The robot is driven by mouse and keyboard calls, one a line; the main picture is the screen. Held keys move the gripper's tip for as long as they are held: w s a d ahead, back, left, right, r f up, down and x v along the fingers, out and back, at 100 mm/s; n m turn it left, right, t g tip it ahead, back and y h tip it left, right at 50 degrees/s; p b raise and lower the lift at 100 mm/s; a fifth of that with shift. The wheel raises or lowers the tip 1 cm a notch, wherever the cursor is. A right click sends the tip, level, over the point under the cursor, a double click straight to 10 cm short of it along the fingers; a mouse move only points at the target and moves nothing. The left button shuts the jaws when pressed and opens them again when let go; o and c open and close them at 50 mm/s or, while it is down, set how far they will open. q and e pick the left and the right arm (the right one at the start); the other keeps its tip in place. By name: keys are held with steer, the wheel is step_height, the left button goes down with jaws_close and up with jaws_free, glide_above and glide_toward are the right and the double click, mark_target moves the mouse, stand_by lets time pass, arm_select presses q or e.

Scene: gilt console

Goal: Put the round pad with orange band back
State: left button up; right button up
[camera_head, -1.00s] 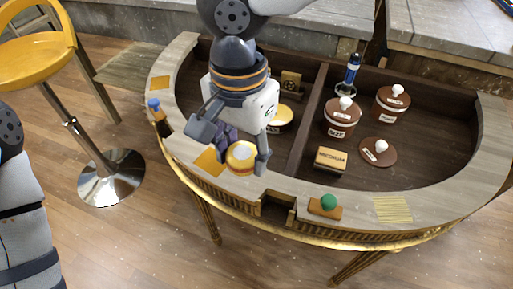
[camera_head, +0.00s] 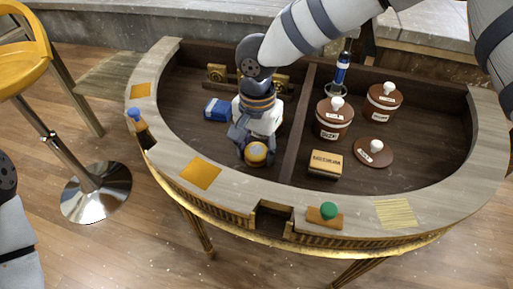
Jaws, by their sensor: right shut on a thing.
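The round pad with orange band (camera_head: 257,153) is between the fingers of my right gripper (camera_head: 255,150), which is shut on it. The gripper points down over the front part of the console's left compartment (camera_head: 185,88). I cannot tell whether the pad touches the compartment floor. An orange square (camera_head: 200,173) lies bare on the console's front rim, left of the gripper. My left gripper is not in view; only part of my left arm shows at the left edge.
A blue box (camera_head: 218,109) and brass pieces (camera_head: 217,73) are in the left compartment. A divider separates the right compartment's brown jars (camera_head: 333,119), lid (camera_head: 373,152) and labelled block (camera_head: 325,164). A bottle (camera_head: 141,129) stands at the left rim; a green knob (camera_head: 328,210) is in front.

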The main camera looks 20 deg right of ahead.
mark_target(257, 149)
steer(key=o, duration=1.1)
steer(key=shift+f, duration=0.15)
step_height(257, 149, up, 12)
steer(key=shift+r+p, duration=0.25)
steer(key=shift+p, duration=0.05)
steer(key=shift+s, duration=0.1)
